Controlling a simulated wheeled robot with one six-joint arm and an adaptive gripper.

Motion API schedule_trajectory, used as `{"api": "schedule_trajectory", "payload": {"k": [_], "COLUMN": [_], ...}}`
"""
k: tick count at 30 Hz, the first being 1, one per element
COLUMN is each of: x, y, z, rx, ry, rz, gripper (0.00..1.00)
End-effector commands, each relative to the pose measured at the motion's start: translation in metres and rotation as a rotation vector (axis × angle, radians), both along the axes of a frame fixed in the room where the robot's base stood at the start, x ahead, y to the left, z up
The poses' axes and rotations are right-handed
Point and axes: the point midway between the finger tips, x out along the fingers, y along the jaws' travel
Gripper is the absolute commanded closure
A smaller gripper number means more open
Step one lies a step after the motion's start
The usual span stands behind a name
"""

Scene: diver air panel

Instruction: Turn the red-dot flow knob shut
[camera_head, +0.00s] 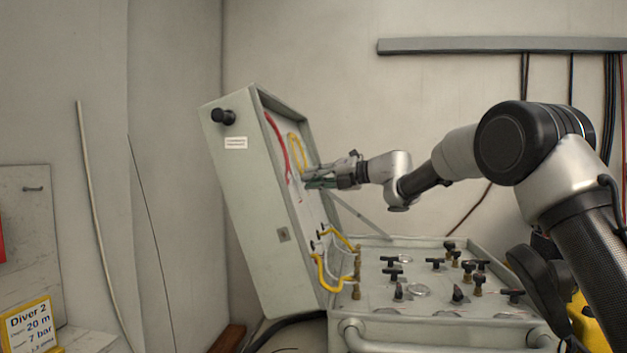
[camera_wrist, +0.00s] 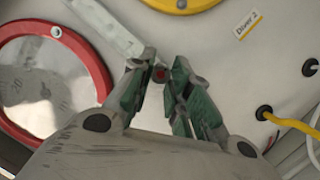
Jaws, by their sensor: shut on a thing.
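The red-dot flow knob (camera_wrist: 159,74) shows in the wrist view as a small dark red dot between my fingers. My gripper (camera_wrist: 165,72) is shut on it, with a green-padded finger on each side. A pale flat bar (camera_wrist: 108,28) runs from the upper left to the fingertips; I cannot tell whether it belongs to the knob. In the head view my gripper (camera_head: 318,177) reaches from the right to the inner face of the raised panel lid (camera_head: 248,200). The knob is hidden there. Its turn angle cannot be read.
A red-rimmed gauge (camera_wrist: 101,75) lies close left of my fingers. A yellow-rimmed gauge (camera_wrist: 180,4) and a "Diver 2" label (camera_wrist: 248,24) are above. Yellow hose (camera_wrist: 290,122) lies at right. The lower panel (camera_head: 430,310) carries several black knobs. A stay bar (camera_head: 360,215) props the lid.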

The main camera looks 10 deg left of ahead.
Motion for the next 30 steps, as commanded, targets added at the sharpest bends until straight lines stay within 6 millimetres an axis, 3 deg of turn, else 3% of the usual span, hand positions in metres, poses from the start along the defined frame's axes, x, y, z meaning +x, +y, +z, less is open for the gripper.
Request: {"api": "schedule_trajectory", "payload": {"k": [10, 11, 14, 24, 30], "x": [0.001, 0.001, 0.001, 0.0, -0.007], "y": [-0.001, -0.001, -0.001, -0.003, -0.03], "z": [0.0, 0.0, 0.0, 0.0, 0.005], "rx": [0.0, 0.0, 0.001, 0.0, 0.001], "ry": [0.002, 0.002, 0.002, 0.002, 0.001], "rz": [-0.004, -0.004, -0.002, -0.002, -0.005], "gripper": [1.0, 0.76, 0.58, 0.58, 0.58]}}
